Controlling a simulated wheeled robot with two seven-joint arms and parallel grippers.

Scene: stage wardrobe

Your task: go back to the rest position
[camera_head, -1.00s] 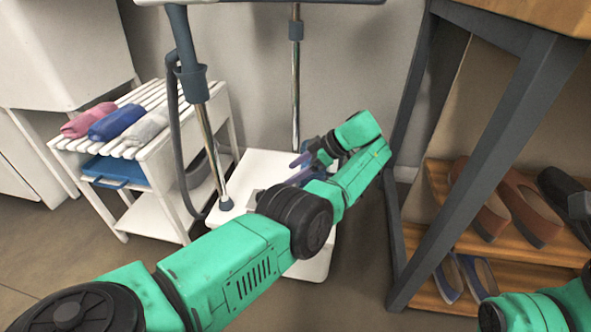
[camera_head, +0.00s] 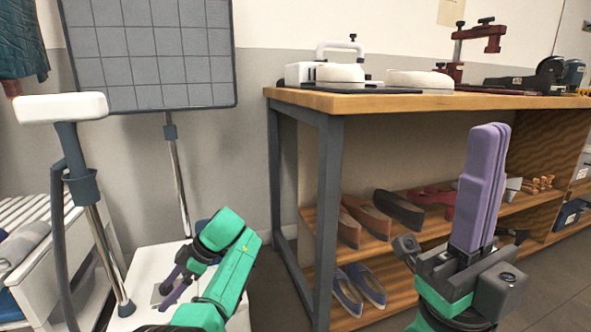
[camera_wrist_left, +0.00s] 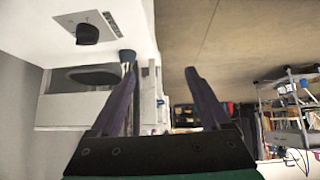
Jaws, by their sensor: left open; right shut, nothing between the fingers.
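My left gripper (camera_head: 172,284) is at the lower left of the head view, in front of the white base of a steamer-like stand. Its two purple fingers are spread apart with nothing between them; the left wrist view shows the open fingers (camera_wrist_left: 160,82) too. My right gripper (camera_head: 486,130) is at the right of the head view, in front of the bench. Its purple fingers point upward and are pressed together, empty. Most of the left forearm is out of the picture.
The wooden-topped bench (camera_head: 400,103) has a dark metal leg (camera_head: 327,220) between my two arms. Shoes (camera_head: 366,217) sit on its lower shelves. The stand's white base (camera_head: 150,262) and pole (camera_head: 105,250) are close to my left gripper. A white slatted rack (camera_head: 30,207) is at far left.

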